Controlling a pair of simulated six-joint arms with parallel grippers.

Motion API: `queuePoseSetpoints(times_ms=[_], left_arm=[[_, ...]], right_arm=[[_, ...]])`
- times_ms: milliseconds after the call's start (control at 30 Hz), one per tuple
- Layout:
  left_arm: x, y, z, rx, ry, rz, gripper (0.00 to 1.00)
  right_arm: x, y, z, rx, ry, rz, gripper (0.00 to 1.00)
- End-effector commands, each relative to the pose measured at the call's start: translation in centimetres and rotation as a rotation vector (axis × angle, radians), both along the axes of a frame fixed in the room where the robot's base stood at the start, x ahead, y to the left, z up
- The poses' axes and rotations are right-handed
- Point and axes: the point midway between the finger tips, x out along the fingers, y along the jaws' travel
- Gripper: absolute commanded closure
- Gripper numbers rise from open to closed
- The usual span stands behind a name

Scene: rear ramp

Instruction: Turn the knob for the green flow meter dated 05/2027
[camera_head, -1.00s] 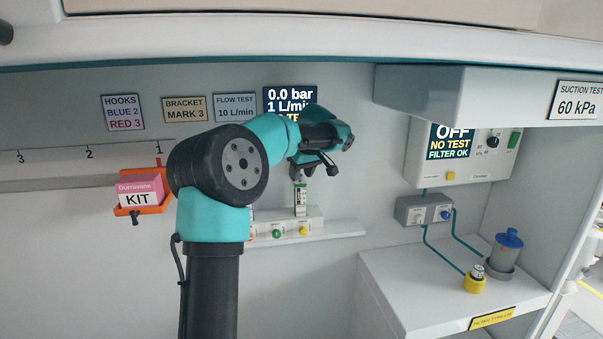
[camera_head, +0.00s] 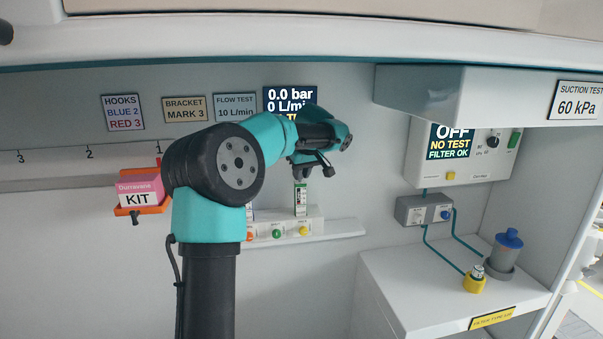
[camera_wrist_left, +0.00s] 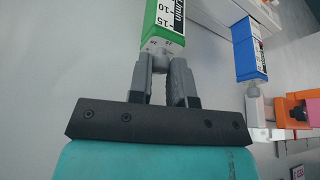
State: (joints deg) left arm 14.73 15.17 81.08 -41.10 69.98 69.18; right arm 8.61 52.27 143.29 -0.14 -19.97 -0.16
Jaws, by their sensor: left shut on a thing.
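The green flow meter (camera_head: 300,198) stands upright on the white wall rail. It shows close up in the left wrist view (camera_wrist_left: 165,22) with a scale marked 10 and 15; no date can be read. Its pale knob (camera_wrist_left: 160,50) sits at the end of the green body. My left gripper (camera_head: 303,173) is over the meter's top, and in the left wrist view its fingers (camera_wrist_left: 161,75) are closed around the knob, partly hiding it. A blue flow meter (camera_wrist_left: 248,52) stands beside it. The wall display (camera_head: 290,103) reads 0.0 bar and 0 L/min. My right gripper is not in view.
The rail carries a green button (camera_head: 276,234) and a yellow button (camera_head: 303,231). A pink KIT box (camera_head: 140,189) sits in an orange holder (camera_head: 154,209) on the left. A suction unit (camera_head: 485,160) is at the right above a white counter (camera_head: 400,285).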

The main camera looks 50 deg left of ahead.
Motion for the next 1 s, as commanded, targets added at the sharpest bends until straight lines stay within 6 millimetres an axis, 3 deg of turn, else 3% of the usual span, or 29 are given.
queuePoseSetpoints(times_ms=[400,433,667,1000], left_arm=[[-0.03,0.01,0.04,0.001,-0.001,-0.063,1.00],[-0.03,0.01,0.04,0.001,-0.001,-0.063,0.79],[-0.04,0.01,0.02,0.000,0.000,-0.063,0.57],[-0.06,-0.10,0.29,0.001,-0.002,-0.062,0.55]], right_arm=[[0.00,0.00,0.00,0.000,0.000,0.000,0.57],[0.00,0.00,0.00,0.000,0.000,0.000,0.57],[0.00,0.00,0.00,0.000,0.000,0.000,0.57],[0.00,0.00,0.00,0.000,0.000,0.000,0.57]])
